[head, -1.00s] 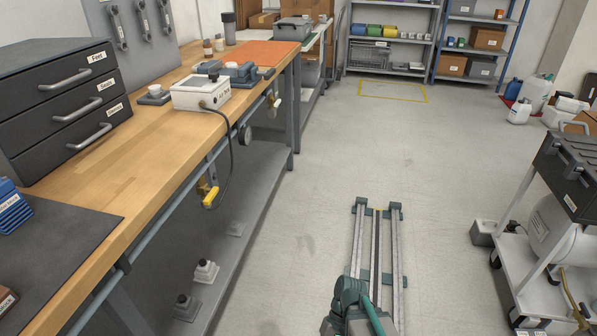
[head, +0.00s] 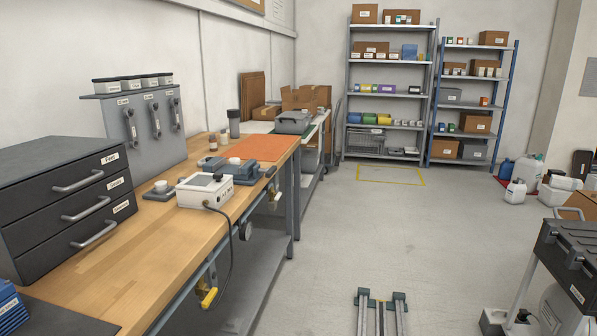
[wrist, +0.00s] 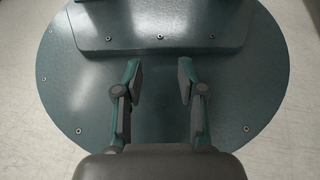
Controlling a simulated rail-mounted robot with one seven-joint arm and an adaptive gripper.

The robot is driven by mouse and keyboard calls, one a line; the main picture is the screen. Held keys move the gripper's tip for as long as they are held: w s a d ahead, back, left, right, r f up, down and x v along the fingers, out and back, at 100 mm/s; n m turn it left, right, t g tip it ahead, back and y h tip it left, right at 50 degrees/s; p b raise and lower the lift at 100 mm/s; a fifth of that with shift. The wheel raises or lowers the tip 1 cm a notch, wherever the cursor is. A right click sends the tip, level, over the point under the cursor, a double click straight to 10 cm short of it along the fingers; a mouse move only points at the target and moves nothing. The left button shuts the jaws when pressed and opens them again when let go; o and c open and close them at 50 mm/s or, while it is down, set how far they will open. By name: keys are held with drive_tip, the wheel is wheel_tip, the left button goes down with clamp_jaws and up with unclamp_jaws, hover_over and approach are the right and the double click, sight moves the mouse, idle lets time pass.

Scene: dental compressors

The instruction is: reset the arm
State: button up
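My gripper (wrist: 159,82) shows in the wrist view. Its two fingers stand apart with nothing between them. Behind the fingers is the round green plate of my own base, with pale floor around it. In the head view my arm and gripper are out of the picture. The far end of my floor rail (head: 381,312) shows at the bottom of that view.
A wooden workbench (head: 105,270) runs along the left with a black drawer cabinet (head: 65,205) and a white control box (head: 205,190). A cart (head: 575,250) stands at the right. Shelves (head: 390,95) stand at the back. The middle floor (head: 380,230) is clear.

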drive_tip(key=w+r+t+p, duration=0.3)
drive_tip(key=r+p, duration=0.4)
drive_tip(key=p, duration=0.4)
drive_tip(key=w+r+t+p, duration=0.3)
drive_tip(key=w+r+p, duration=0.2)
drive_tip(key=p, duration=0.6)
drive_tip(key=shift+r+t, duration=0.3)
drive_tip(key=shift+r, duration=0.8)
